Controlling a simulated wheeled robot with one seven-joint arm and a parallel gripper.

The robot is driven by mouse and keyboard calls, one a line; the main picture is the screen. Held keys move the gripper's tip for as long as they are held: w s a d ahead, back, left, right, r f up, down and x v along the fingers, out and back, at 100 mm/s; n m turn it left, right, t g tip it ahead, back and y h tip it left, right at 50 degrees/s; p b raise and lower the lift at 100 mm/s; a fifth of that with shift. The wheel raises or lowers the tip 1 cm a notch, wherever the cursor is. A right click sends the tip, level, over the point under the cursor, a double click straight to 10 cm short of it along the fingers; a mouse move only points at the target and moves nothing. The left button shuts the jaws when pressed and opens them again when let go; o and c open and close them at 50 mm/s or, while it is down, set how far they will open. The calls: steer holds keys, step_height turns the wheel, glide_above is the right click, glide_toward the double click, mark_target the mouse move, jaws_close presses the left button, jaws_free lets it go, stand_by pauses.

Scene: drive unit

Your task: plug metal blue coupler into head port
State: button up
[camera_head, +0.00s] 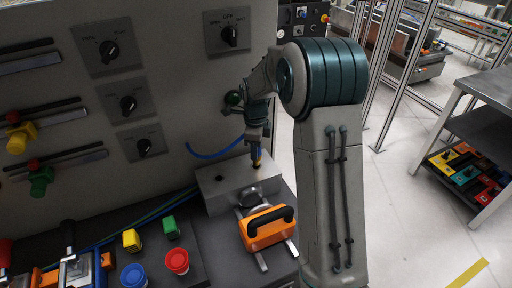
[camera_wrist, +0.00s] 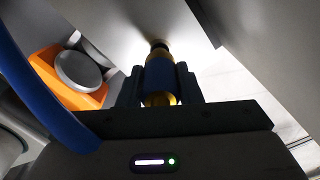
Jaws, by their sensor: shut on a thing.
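My gripper (camera_head: 257,148) points down over a grey block (camera_head: 212,196) in the head view. It is shut on the metal blue coupler (camera_wrist: 159,75), which has a blue middle and gold ends. In the wrist view my gripper's fingers (camera_wrist: 159,84) stand on either side of the coupler. The coupler's far end meets a dark round opening (camera_wrist: 158,43) in the block's pale face. How deep it sits in it I cannot tell. In the head view only a little of the coupler (camera_head: 258,156) shows. A second dark hole (camera_head: 219,179) lies farther left on the block's top.
A blue hose (camera_head: 212,153) curves left of my gripper; a blue hose also crosses the wrist view (camera_wrist: 40,85). A knob panel rises behind.

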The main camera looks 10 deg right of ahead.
steer(key=shift+f+b, duration=1.15)
steer(key=shift+f, duration=0.55)
steer(key=o, duration=1.2)
step_height(320, 180, up, 14)
steer(key=shift+f+b, duration=0.1)
steer(key=shift+b, duration=0.3)
